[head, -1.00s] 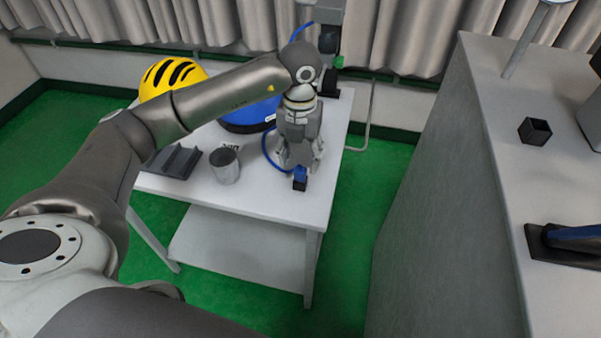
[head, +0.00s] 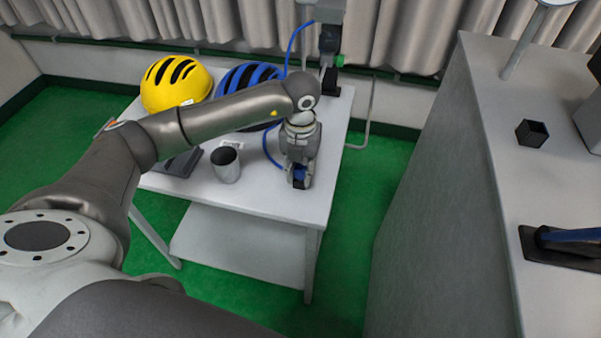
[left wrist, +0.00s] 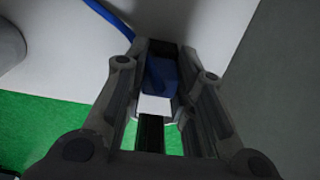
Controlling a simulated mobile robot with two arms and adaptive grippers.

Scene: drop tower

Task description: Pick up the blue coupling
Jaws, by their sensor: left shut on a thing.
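The blue coupling (head: 299,173) is at the front right of the white table (head: 265,203), between the fingers of my left gripper (head: 299,184). In the left wrist view the coupling (left wrist: 161,75) is a blue block with a dark part beyond it, and the gripper's fingers (left wrist: 163,85) lie on both its sides. The gripper is shut on it and points down. I cannot tell whether the coupling is clear of the table top. A blue hose (head: 268,150) runs on the table just left of the gripper. My right gripper is not in view.
A grey cup (head: 226,166), a dark grey holder (head: 178,163), a yellow helmet (head: 176,84) and a blue helmet (head: 246,77) stand on the table. A tall grey cabinet (head: 437,200) rises to the right, with a small black box (head: 532,133) on top.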

